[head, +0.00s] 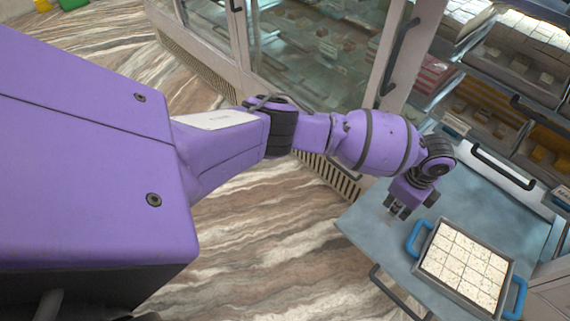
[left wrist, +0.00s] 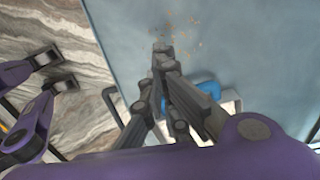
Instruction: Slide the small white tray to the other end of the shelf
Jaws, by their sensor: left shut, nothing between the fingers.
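A shallow grey-rimmed tray (head: 430,270) with blue handles stands at the near right of the blue-grey shelf (head: 385,225). It is filled with white, speckled square pieces. Part of its blue handle (left wrist: 205,82) shows in the left wrist view, mostly hidden behind my fingers. My left gripper (head: 397,212) points down over the shelf, to the left of the tray and apart from it. It is shut and empty; its fingertips (left wrist: 162,55) are together in the left wrist view.
A glass-fronted cabinet (head: 310,50) stands behind the shelf. Display shelves with sweets (head: 520,60) and dark handles rise at the back right. A dark rail (head: 385,290) runs along the shelf's near edge. The shelf left of the tray is clear, with a few crumbs (left wrist: 195,30).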

